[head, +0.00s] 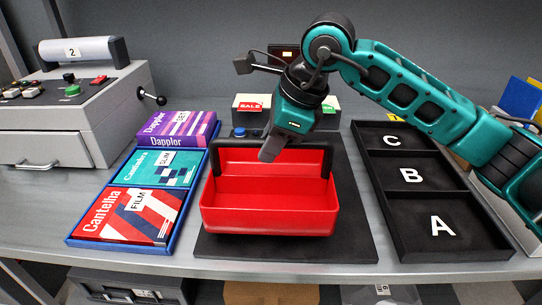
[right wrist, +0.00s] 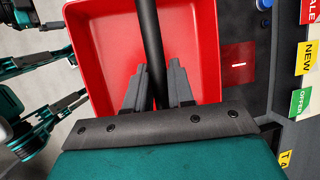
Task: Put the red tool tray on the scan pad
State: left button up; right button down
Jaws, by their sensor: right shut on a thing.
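The red tool tray (head: 270,222) is an open box with a black bar handle (head: 232,144). It is level over the scan pad (head: 290,252), a flat black mat in the middle of the counter. I cannot tell whether its bottom touches the pad. My right gripper (head: 272,150) reaches down from above and is shut on the handle. In the right wrist view, my right gripper's fingers (right wrist: 158,90) straddle the handle (right wrist: 150,45), and the red tray (right wrist: 95,60) lies below. My left gripper is outside the head view; teal arm parts show at the wrist view's left edge, unclear.
On the left are a blue tray of film boxes (head: 150,190) and a grey machine (head: 75,105). A black tray marked A, B, C (head: 432,195) stands close on the right. Behind are price tags (head: 250,106) and a blue knob (head: 239,132). The counter's front edge is near.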

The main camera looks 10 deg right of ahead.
aim_at(271, 175)
jog(key=shift+f, duration=1.5)
jog(key=c, duration=1)
grip_release()
jog(key=shift+d+r, duration=0.1)
jog(key=shift+r, duration=0.2)
jog(key=v, duration=1.1)
jog(key=shift+s+d+r+p, duration=0.1)
jog(key=shift+s+r+p, duration=0.1)
jog(key=shift+p, duration=0.1)
